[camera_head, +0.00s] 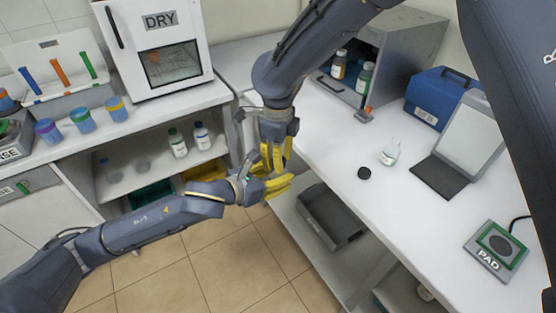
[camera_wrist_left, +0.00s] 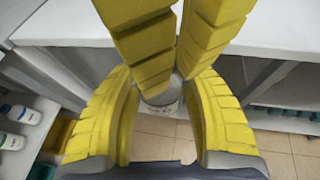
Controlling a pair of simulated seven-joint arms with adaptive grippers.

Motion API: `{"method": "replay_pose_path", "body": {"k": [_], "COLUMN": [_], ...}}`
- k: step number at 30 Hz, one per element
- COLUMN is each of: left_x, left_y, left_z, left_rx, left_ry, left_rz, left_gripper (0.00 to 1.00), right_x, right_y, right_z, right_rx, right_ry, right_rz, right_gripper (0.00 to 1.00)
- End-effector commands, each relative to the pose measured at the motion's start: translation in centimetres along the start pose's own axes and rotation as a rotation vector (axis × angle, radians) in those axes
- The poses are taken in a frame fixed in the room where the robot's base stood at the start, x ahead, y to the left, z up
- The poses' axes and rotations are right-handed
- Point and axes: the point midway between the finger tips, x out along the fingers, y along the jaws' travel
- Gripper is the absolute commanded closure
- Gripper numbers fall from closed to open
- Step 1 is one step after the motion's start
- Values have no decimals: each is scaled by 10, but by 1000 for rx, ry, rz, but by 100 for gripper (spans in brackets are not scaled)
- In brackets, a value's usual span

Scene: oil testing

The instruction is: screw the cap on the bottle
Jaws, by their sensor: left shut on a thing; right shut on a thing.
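My left gripper (camera_head: 268,187) reaches in from the left, in front of the table. It is shut on a pale, whitish bottle (camera_wrist_left: 162,106), partly seen between its yellow fingers in the left wrist view. My right gripper (camera_head: 276,165) comes down from above, its fingertips close over the left gripper. In the left wrist view the right gripper (camera_wrist_left: 178,72) is shut just above the bottle. What it holds, presumably the cap, is hidden by its fingers. I cannot tell whether cap and bottle touch.
On the right table (camera_head: 415,215) lie a small black disc (camera_head: 364,173), a clear flask (camera_head: 390,154), a dark stand (camera_head: 440,177) and a green-edged pad (camera_head: 497,250). An open metal cabinet (camera_head: 400,45) holds bottles. Two bottles (camera_head: 178,143) stand on the left shelf.

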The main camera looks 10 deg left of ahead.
Motion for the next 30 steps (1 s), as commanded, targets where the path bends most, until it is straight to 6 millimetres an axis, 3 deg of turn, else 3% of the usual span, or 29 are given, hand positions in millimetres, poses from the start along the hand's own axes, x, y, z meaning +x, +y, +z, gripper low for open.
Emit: {"method": "replay_pose_path", "body": {"k": [7, 8, 13, 23, 30], "left_x": [0, 0, 0, 0, 0], "left_y": [0, 0, 0, 0, 0], "left_z": [0, 0, 0, 0, 0], "left_rx": [0, 0, 0, 0, 0], "left_ry": [-1, -1, -1, -1, -1], "left_rz": [0, 0, 0, -1, -1], "left_gripper": [100, 100, 100, 100, 100], "right_x": [0, 0, 0, -5, -45], "right_y": [0, 0, 0, 0, 4], "right_z": [0, 0, 0, 1, 8], "right_rx": [-2, -2, -3, -32, -308], "right_ry": [0, 0, 0, -6, -50], "right_rz": [1, 1, 1, -1, -23], "right_gripper": [85, 71, 52, 46, 46]}}
